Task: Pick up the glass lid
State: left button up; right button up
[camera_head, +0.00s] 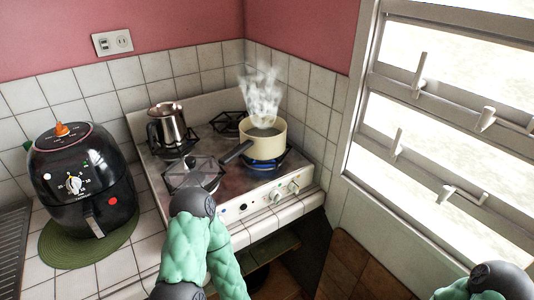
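The glass lid (192,174) appears as a clear, see-through disc with a small dark knob, lying over the front left burner of the stove. Its near edge is partly covered by my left arm, whose green padded links and grey rounded joint rise from the bottom middle of the view. No fingers of my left gripper show, so I cannot tell whether it touches the lid. My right arm shows only as a grey and green part in the bottom right corner; its gripper is out of view.
A steaming cream pot (264,142) sits over a blue flame, its dark handle pointing left towards the lid. A metal jug (168,126) stands behind the lid. A black air fryer (82,180) stands on a green mat (112,246) at left. A window (440,120) is at right.

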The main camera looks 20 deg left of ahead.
aim_at(196, 170)
jog(key=u, duration=1.4)
